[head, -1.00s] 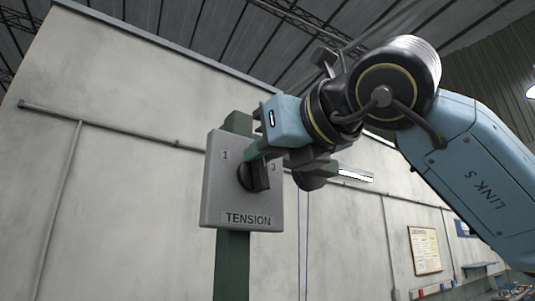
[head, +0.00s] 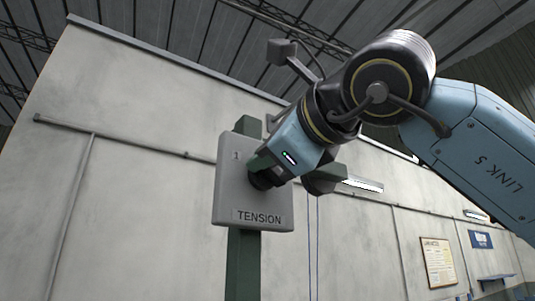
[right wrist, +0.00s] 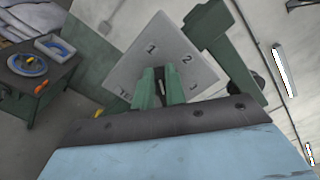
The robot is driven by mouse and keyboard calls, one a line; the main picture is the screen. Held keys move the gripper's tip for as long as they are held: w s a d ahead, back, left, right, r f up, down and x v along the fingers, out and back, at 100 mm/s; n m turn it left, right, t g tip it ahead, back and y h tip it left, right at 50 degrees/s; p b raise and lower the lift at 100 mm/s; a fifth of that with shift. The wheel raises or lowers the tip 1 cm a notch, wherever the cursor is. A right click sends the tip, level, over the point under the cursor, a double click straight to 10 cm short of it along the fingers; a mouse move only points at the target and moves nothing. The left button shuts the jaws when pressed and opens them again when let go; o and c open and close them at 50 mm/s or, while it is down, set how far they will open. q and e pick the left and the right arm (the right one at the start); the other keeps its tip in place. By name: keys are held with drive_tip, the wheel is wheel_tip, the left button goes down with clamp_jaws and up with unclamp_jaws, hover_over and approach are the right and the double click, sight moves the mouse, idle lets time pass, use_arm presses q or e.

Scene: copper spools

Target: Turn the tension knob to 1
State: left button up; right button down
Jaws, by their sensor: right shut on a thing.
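The grey tension panel (head: 228,205) stands upright on a green post. In the head view its label and the figure 1 show. In the right wrist view the panel (right wrist: 137,68) shows 1, 2 and part of 3. The dark tension knob (head: 259,182) is on its face, largely covered by my right gripper (head: 264,167). In the right wrist view the green fingers (right wrist: 160,88) reach the panel side by side and are shut on the knob. Which figure the knob points to is hidden. My left gripper is not in view.
The green post (head: 243,262) runs down below the panel, with a pale wall (head: 130,150) behind. In the right wrist view a dark green table (right wrist: 42,85) at the left bears a blue ring-shaped thing (right wrist: 27,64) and a tray (right wrist: 54,47).

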drive_tip(key=shift+f+n, duration=0.1)
drive_tip(key=shift+n, duration=0.4)
drive_tip(key=c, duration=1.4)
unclamp_jaws()
drive_tip(key=shift+c, duration=0.2)
drive_tip(key=shift+s, duration=0.1)
drive_tip(key=b+v, duration=0.4)
drive_tip(key=v, duration=0.9)
drive_tip(key=shift+b, duration=0.3)
drive_tip(key=shift+s+d, duration=0.1)
